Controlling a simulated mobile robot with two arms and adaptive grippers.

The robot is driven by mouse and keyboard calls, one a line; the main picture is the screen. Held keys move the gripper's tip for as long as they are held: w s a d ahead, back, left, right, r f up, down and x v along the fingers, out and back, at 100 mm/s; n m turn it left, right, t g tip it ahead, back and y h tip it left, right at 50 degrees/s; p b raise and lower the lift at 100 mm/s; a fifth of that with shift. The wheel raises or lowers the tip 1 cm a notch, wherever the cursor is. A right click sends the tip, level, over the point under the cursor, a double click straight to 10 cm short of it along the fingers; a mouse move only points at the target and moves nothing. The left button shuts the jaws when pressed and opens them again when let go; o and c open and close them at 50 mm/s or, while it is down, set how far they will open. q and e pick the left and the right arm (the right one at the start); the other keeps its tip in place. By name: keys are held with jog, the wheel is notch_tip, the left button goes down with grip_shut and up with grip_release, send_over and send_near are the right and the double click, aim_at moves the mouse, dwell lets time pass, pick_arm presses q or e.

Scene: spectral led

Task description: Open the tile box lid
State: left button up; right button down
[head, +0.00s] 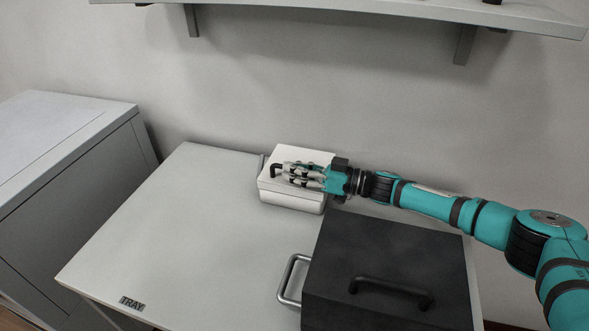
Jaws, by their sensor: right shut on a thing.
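The tile box (292,198) is a small white box at the back middle of the table, against the wall. Its white lid (305,154) lies flat and closed on top. A dark handle (275,169) shows at the left side of the lid. My right gripper (284,172) reaches in from the right, over the lid, and is shut on the handle. Its fingers hide most of the handle and part of the lid. My left gripper is not in view.
A black box (400,245) with a dark top handle stands at the front right, with a metal handle (290,280) beside it. The table's left side (170,230) is clear, with a TRAY label at the front edge. A grey cabinet stands left; a shelf hangs above.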

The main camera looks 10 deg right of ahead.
jog(key=shift+r, duration=0.15)
jog(key=shift+w+d+r+m+p, duration=0.15)
jog(key=shift+w+r+m+p, duration=0.3)
jog(key=shift+r+m+p, duration=0.45)
jog(key=shift+w+d+r+m+p, duration=0.35)
jog(key=shift+w+r+m+p, duration=0.4)
jog(key=shift+p, duration=0.25)
jog(key=shift+w+d+r+m, duration=0.15)
jog(key=shift+w+r+m, duration=0.05)
jog(key=shift+w+m, duration=0.3)
jog(key=shift+w+d+r+m, duration=0.2)
jog(key=shift+w+m, duration=0.2)
jog(key=shift+m, duration=0.15)
jog(key=shift+w+d+r, duration=0.3)
jog(key=shift+w+r, duration=0.1)
jog(key=shift+w, duration=0.3)
jog(key=c, duration=1.4)
grip_release()
jog(key=shift+w+f, duration=0.1)
jog(key=shift+w, duration=0.05)
jog(key=shift+o, duration=0.2)
